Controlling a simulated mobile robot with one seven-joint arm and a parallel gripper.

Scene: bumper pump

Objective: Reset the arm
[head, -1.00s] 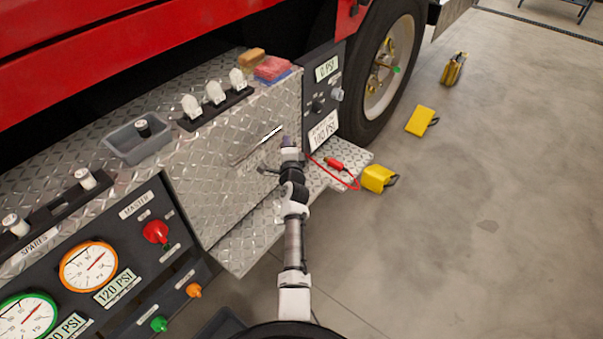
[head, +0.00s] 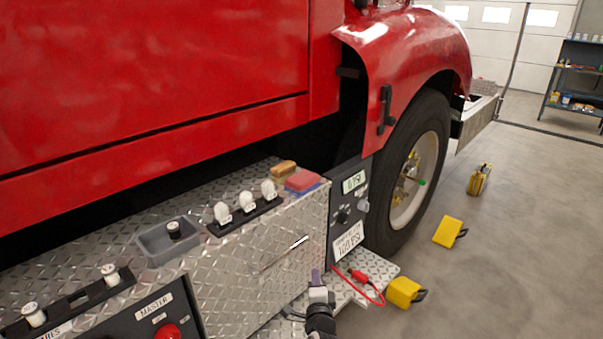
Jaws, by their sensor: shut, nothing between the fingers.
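My gripper (head: 316,277) shows at the bottom centre of the head view, in front of the diamond-plate bumper (head: 235,290). It is shut and empty, with its fingertips pointing up and away. Only the end of my arm shows; the rest is below the picture edge. A silver bar handle (head: 285,254) is on the bumper face above and left of the gripper. I cannot tell the gap between them.
Yellow chocks (head: 405,291) and (head: 448,231) lie on the floor.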

